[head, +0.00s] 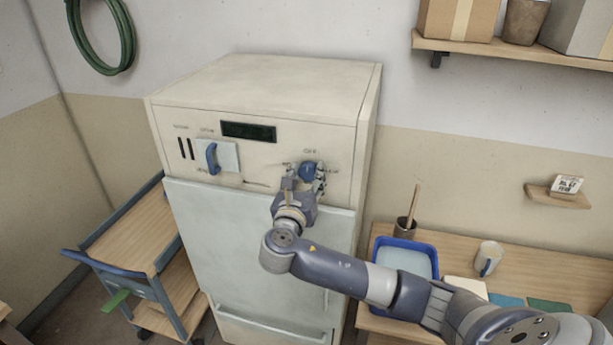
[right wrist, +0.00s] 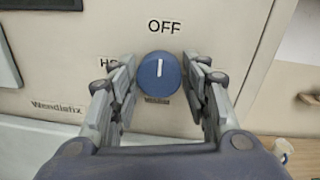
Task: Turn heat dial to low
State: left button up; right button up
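The heat dial (head: 307,170) is a round blue knob on the front panel of a cream cabinet-like machine (head: 270,90). In the right wrist view the dial (right wrist: 159,76) has a white mark pointing straight up at the word OFF. A label to its left starts with "H"; the rest is hidden by a finger. The labels to its right and below are mostly covered or too small to read. My right gripper (right wrist: 159,66) is open, with one finger on each side of the dial and narrow gaps beside it. My left gripper is not in view.
A blue lever handle (head: 212,158) and a dark display (head: 248,132) are on the same panel. A wooden cart (head: 135,235) stands left. A table (head: 535,265) at right holds a blue tray (head: 432,258) and a mug (head: 488,257). A shelf (head: 515,52) hangs above.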

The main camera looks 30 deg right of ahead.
jog(key=c, duration=0.4)
jog(key=shift+o, duration=0.2)
jog(key=shift+f+m, duration=0.1)
jog(key=shift+m, duration=0.2)
jog(key=m+b, duration=0.1)
jog(key=m, duration=0.2)
jog(key=shift+f+m+b, duration=0.1)
jog(key=shift+m+b, duration=0.2)
jog(key=shift+b, duration=0.1)
jog(key=m+b, duration=0.2)
jog(key=m, duration=0.1)
jog(key=shift+f+m, duration=0.1)
jog(key=shift+m, duration=0.3)
jog(key=m+b, duration=0.4)
jog(key=m, duration=0.1)
jog(key=shift+m+h, duration=0.4)
jog(key=m+b, duration=0.2)
jog(key=m, duration=0.1)
jog(key=shift+m+b, duration=0.7)
jog(key=shift+m, duration=0.1)
